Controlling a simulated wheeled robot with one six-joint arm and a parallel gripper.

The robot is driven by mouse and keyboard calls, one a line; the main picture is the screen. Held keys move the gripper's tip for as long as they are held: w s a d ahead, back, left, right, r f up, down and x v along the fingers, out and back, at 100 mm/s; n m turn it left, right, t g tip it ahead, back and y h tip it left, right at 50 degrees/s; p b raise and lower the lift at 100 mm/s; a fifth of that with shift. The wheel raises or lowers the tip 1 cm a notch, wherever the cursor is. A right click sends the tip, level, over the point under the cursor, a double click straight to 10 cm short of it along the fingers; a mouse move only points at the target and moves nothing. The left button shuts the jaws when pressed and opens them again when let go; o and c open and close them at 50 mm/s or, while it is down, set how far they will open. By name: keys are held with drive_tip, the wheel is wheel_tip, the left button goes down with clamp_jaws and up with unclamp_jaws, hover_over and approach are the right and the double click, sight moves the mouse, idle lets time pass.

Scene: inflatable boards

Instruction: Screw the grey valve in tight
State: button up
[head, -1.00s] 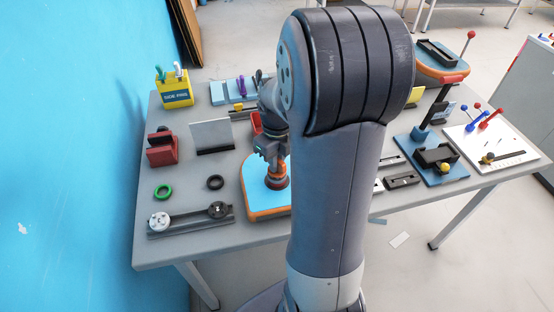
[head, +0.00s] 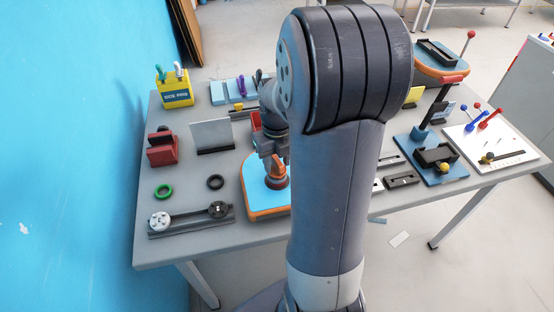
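The blue board with an orange edge (head: 258,208) lies on the table, partly hidden behind my arm. My gripper (head: 276,183) points down over this board, low and close to its top. An orange-brown part shows at the gripper's lower end. Whether its fingers are apart or closed on something is too small to tell. No grey valve can be made out on the board; the spot under the gripper is covered. A dark rack (head: 190,222) at the front left holds a light grey-white round piece (head: 159,220) and a dark grey round piece (head: 218,209).
A green ring (head: 163,191) and a black ring (head: 215,182) lie behind the rack. A red block (head: 161,150), a grey upright plate (head: 212,136) and a yellow box (head: 175,91) stand farther back. A blue board with a lever (head: 432,165) is at right.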

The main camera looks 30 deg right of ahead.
sight(277, 159)
wheel_tip(277, 159, up, 5)
drive_tip(key=p, duration=0.4)
drive_tip(key=shift+r, duration=0.1)
drive_tip(key=shift+n, duration=0.3)
drive_tip(key=n, duration=0.3)
drive_tip(key=shift+n, duration=0.3)
drive_tip(key=n, duration=0.3)
drive_tip(key=shift+n, duration=0.5)
